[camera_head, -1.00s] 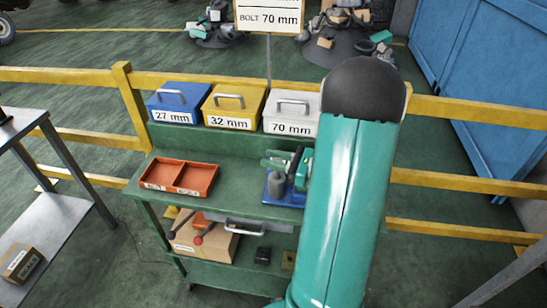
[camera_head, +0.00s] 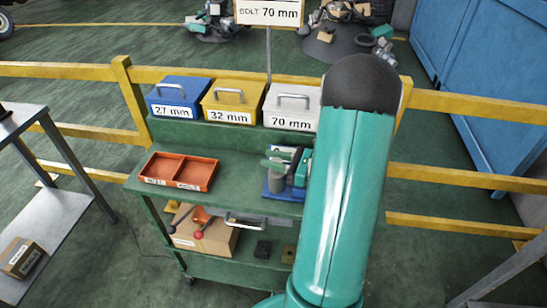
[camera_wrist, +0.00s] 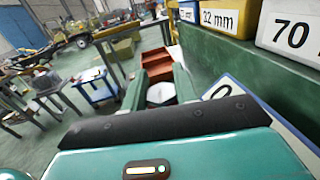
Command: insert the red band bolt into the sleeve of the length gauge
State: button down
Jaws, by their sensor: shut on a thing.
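My gripper (camera_head: 271,160) shows in the head view just above the length gauge (camera_head: 273,191), which has a blue base and a grey upright sleeve (camera_head: 275,180). My arm hides the gauge's right part. In the wrist view my gripper (camera_wrist: 161,86) is shut on a pale grey, faceted piece (camera_wrist: 161,94) between its green fingers, which looks like the bolt's head. No red band shows, and I cannot tell whether the bolt's lower end touches or enters the sleeve. A blue-edged white plate (camera_wrist: 226,88) lies close on the right there.
An orange two-part tray (camera_head: 178,172) sits left on the green bench (camera_head: 235,190). Blue 27 mm (camera_head: 178,97), yellow 32 mm (camera_head: 233,100) and grey-white 70 mm (camera_head: 292,106) boxes stand on the shelf behind. A sign (camera_head: 268,13) reads bolt 70 mm. A yellow rail (camera_head: 456,108) runs behind.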

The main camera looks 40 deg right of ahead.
jog(key=shift+f, duration=0.45)
